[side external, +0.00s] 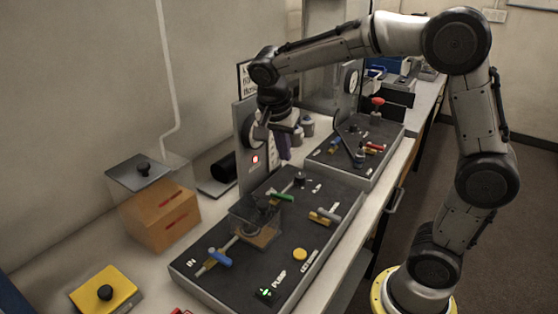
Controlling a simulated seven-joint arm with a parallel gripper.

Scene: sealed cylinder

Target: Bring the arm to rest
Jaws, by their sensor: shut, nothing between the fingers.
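My arm reaches over from the right, and my gripper (284,153) hangs pointing down above the far end of the near dark panel (206,279). The gripper is shut and nothing shows between its fingers. It is in front of the upright gauge plate (247,183) and partly hides the round gauge there. It looks apart from the valves below. On the near panel are a blue-handled valve (220,257), a green-handled valve (282,197), a yellow button (299,255) and a clear-walled chamber (256,225). A red lamp (255,159) glows on the gauge plate.
A second dark panel (335,170) with red-handled parts stands farther back. The floor (510,200) at right is clear.

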